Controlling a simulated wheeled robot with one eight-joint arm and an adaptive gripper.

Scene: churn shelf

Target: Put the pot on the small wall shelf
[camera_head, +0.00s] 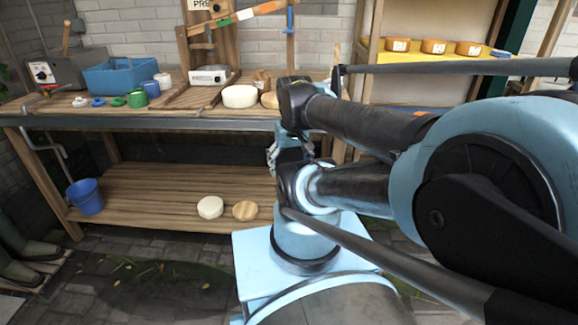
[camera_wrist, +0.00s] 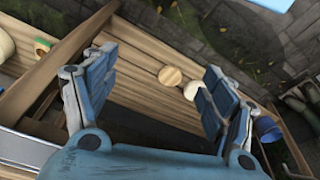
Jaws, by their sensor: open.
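No thing is clearly marked as the pot. Small pot-like vessels stand on the left of the workbench in the head view: a green one (camera_head: 136,98), a blue one (camera_head: 151,89) and a white one (camera_head: 163,80). A green-topped item (camera_wrist: 42,47) shows at the left edge of the wrist view. I cannot pick out a small wall shelf for certain. My gripper (camera_head: 285,155) is at the bench's front edge, partly hidden by my arm. In the wrist view my gripper (camera_wrist: 158,60) is open and empty, its fingers wide apart above the lower bench shelf.
The workbench (camera_head: 60,121) also bears a blue crate (camera_head: 120,75) and a white cheese wheel (camera_head: 239,96). Its lower shelf (camera_head: 140,190) holds a white disc (camera_head: 210,207), a wooden disc (camera_head: 245,210) and a blue bucket (camera_head: 86,197). A rack (camera_head: 430,58) with orange cheeses stands right.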

